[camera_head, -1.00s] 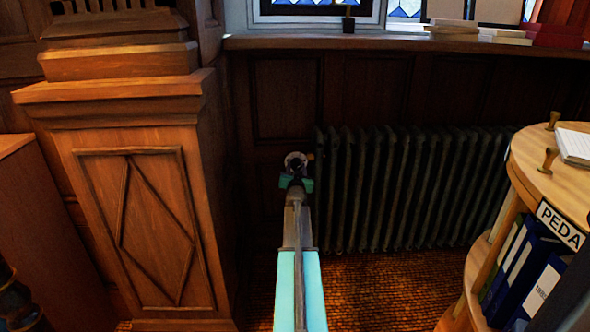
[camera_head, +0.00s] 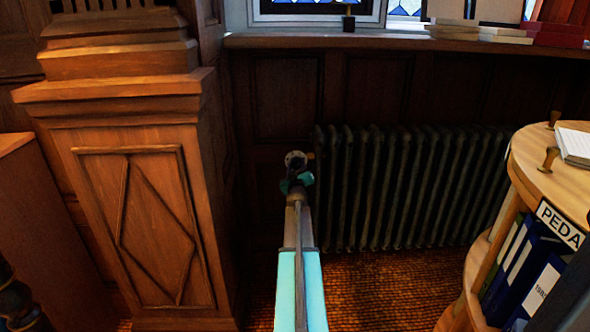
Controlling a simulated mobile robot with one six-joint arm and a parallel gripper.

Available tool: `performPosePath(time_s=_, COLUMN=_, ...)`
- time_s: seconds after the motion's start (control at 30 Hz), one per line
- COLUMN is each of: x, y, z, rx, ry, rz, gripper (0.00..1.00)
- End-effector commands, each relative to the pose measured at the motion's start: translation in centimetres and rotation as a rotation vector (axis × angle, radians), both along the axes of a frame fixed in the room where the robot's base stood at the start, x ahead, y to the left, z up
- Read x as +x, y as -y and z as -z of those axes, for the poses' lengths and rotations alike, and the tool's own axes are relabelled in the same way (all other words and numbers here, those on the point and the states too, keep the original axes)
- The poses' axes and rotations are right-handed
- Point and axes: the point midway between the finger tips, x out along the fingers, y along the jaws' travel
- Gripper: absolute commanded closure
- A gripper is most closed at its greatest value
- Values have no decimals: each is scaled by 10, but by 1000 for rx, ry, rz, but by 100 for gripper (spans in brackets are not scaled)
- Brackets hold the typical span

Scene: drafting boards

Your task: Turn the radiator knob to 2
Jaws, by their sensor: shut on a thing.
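The radiator knob (camera_head: 295,159) is a small pale round piece at the upper left end of the dark ribbed radiator (camera_head: 400,190). Its markings are too small to read. My gripper (camera_head: 297,177), with teal parts at the end of my teal and grey arm, is at the knob and shut on it. The gripper and arm cover the lower part of the knob. The gripper looks tilted, its teal parts slanting up to the right.
A wooden pillar base (camera_head: 140,200) stands close on the left. A round wooden shelf (camera_head: 540,165) with blue binders (camera_head: 520,265) stands at the right. A window sill (camera_head: 400,42) with books runs above the radiator. Carpet (camera_head: 390,285) lies clear before the radiator.

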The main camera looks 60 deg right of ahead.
Motion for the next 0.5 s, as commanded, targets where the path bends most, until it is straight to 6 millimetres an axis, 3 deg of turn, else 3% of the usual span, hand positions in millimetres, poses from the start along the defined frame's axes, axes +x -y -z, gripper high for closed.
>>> performPosePath(time_s=0.5, x=-3, y=3, z=-2, rx=-108, ry=-144, rz=5, gripper=84)
